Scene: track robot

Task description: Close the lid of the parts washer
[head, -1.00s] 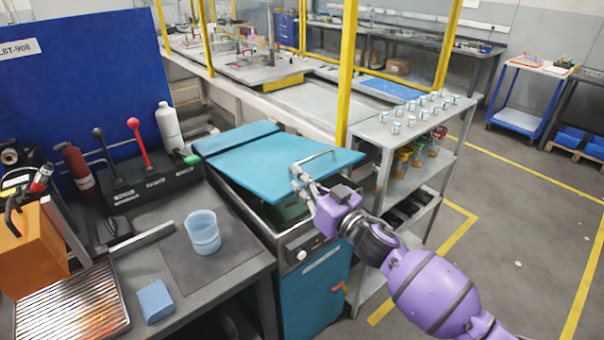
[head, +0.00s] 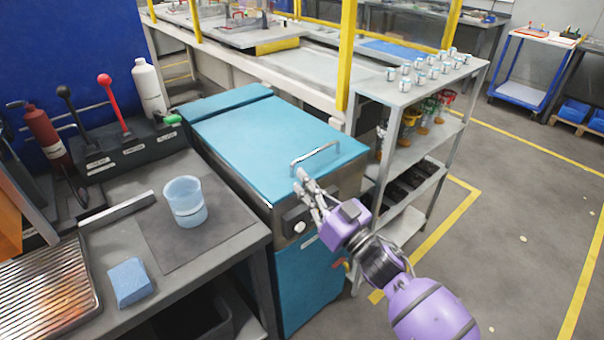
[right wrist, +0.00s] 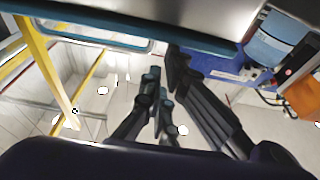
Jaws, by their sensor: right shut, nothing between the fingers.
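The parts washer (head: 290,285) is a teal cabinet with a steel upper body. Its teal lid (head: 255,140) lies down over the top and looks level with the rim; I see no clear gap at the front edge. A metal bar handle (head: 316,158) stands near the lid's front edge. My right gripper (head: 301,180) is shut and empty, just in front of the lid's front edge, below the handle's left end. Whether it touches the lid I cannot tell. In the right wrist view the fingers (right wrist: 160,80) show close to the teal lid edge (right wrist: 85,18). My left gripper is not in view.
A workbench at left holds a translucent cup (head: 185,202), a blue sponge (head: 129,282) and a lever box (head: 125,158). A grey shelf rack (head: 432,93) with small cups stands close to the washer's right. The floor at right (head: 530,200) is clear.

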